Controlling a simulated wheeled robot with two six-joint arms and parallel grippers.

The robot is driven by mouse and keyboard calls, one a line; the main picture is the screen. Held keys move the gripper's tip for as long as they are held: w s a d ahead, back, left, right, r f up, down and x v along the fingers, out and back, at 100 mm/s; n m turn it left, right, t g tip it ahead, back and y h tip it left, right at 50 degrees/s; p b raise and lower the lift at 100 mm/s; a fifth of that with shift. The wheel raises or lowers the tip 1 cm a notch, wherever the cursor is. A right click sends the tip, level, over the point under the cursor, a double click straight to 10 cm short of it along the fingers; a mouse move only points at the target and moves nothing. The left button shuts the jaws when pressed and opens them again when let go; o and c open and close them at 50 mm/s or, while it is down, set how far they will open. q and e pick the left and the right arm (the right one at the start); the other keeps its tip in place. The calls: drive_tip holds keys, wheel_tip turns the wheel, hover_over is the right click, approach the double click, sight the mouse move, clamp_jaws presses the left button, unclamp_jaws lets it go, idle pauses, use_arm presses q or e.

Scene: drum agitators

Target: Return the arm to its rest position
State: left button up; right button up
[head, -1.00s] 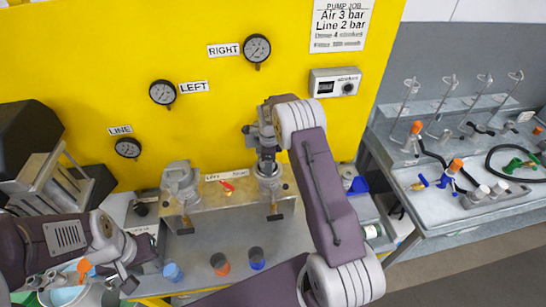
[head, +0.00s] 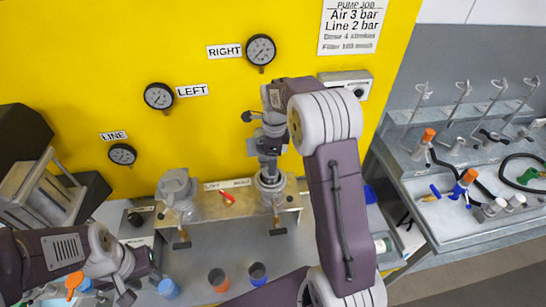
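My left gripper (head: 142,289) is at the lower left, its two fingers spread and nothing seen between them, near a blue cup (head: 169,288). My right arm crosses the middle of the view. My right gripper (head: 268,165) points down above the right grey fitting (head: 270,189) on the metal bench block. Its fingertips are partly hidden by its own body, so I cannot tell its opening or whether it touches the fitting. The left grey fitting (head: 176,190) stands free, and a small red lever (head: 227,198) lies between the two.
An orange cup (head: 218,280) and a dark blue cup (head: 257,274) stand on the grey bench before the block. Gauges hang on the yellow panel (head: 215,130). A display box (head: 347,82) is partly behind my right arm. A side bench (head: 450,225) holds hoses and fittings.

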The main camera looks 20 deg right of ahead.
drive_tip(key=shift+s+a+r, duration=0.15)
drive_tip(key=shift+s+r, duration=0.05)
drive_tip(key=shift+s, duration=0.2)
drive_tip(key=shift+w+f, duration=0.2)
drive_tip(key=shift+f, duration=0.1)
drive_tip(key=shift+w+a+f+t+b, duration=0.1)
drive_tip(key=shift+w+a+t+b, duration=0.25)
drive_tip(key=shift+b, duration=0.85)
use_arm(q)
wheel_tip(320, 180, down, 10)
drive_tip(key=b, duration=0.7)
drive_tip(key=shift+s+r, duration=0.2)
use_arm(e)
drive_tip(key=s+a+f+n, duration=0.3)
drive_tip(key=s+f+n, duration=0.3)
drive_tip(key=s+n, duration=0.4)
drive_tip(key=s+a+f+n, duration=0.3)
drive_tip(key=s+f+n, duration=0.3)
drive_tip(key=s+n, duration=0.5)
drive_tip(key=shift+s+f+n, duration=0.2)
drive_tip(key=shift+f+n, duration=0.2)
drive_tip(key=shift+n, duration=0.6)
use_arm(q)
drive_tip(key=shift+a, duration=0.1)
use_arm(e)
drive_tip(key=shift+o, duration=0.4)
